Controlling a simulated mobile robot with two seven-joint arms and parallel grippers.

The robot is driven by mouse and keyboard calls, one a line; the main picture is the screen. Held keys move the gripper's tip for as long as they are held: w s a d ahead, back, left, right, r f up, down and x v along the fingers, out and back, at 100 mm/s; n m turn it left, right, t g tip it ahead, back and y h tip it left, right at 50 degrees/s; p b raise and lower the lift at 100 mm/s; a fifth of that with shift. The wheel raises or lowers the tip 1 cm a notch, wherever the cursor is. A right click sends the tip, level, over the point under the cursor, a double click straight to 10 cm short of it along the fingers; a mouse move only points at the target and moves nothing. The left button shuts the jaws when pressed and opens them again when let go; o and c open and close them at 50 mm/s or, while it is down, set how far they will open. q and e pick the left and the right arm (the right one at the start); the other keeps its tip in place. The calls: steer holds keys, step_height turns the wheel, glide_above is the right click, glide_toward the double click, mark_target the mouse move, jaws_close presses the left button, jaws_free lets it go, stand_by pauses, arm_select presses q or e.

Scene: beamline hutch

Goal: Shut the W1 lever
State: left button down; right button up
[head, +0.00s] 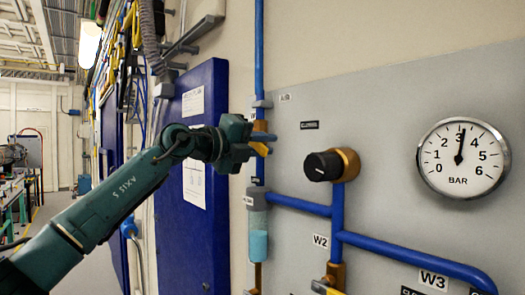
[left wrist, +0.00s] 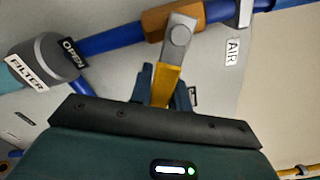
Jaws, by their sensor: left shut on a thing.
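A lever with a yellow handle (left wrist: 163,93) and a grey metal root (left wrist: 179,38) sits on a brass valve body (left wrist: 158,22) in a blue pipe (left wrist: 103,41). It stands roughly across the pipe in the left wrist view. My left gripper (head: 262,143) is shut on the handle, which also shows as a yellow bit (head: 261,150) in the head view. The fingers (left wrist: 163,84) lie on both sides of the handle. No W1 label is readable. An OPEN tag (left wrist: 71,52) sits beside the pipe near the filter. My right gripper is out of view.
A filter bowl (head: 258,238) hangs below the valve. A black knob (head: 322,166) and a pressure gauge (head: 462,157), needle near 3, are on the grey panel to the right. W2 (head: 321,241) and W3 (head: 433,280) labels sit lower. A blue door (head: 208,235) stands left.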

arm_select(q)
steer(key=n, duration=0.1)
steer(key=r+n, duration=0.1)
steer(key=n, duration=0.1)
steer(key=r+n, duration=0.1)
steer(key=n, duration=0.1)
steer(key=shift+s+d+r, duration=0.15)
steer(key=shift+s+r, duration=0.1)
steer(key=shift+r+n, duration=0.15)
steer(key=shift+n, duration=0.15)
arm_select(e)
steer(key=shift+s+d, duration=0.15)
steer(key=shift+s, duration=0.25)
arm_select(q)
steer(key=shift+r, duration=0.1)
steer(key=c, duration=1.3)
jaws_free()
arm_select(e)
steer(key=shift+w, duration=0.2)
